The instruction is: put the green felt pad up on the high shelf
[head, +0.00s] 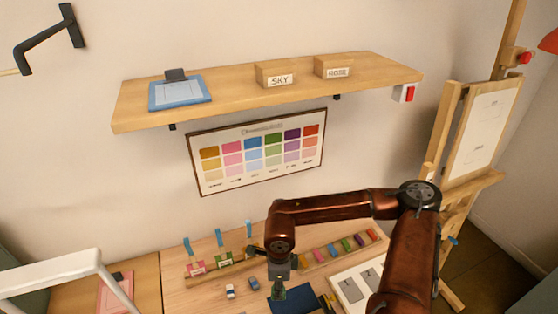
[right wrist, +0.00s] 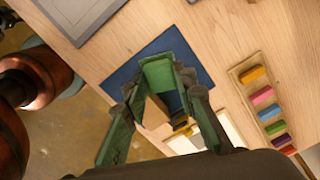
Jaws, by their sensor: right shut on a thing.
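My right gripper (head: 279,274) hangs low over the table's front part, its arm coming in from the right. In the right wrist view the pad (right wrist: 157,72) sits between the fingertips, above a dark blue mat (right wrist: 203,62); contact with the mat cannot be judged. The high shelf (head: 240,98) is on the wall, well above the gripper. My left gripper is not in view.
A blue clipboard (head: 180,93) lies at the shelf's left; boxes marked SKY (head: 276,75) and ROSE (head: 333,68) stand toward its right. Bare shelf lies between clipboard and SKY box. A colour chart (head: 257,150) hangs below. A rack of coloured blocks (head: 340,250) and an easel (head: 465,180) are at right.

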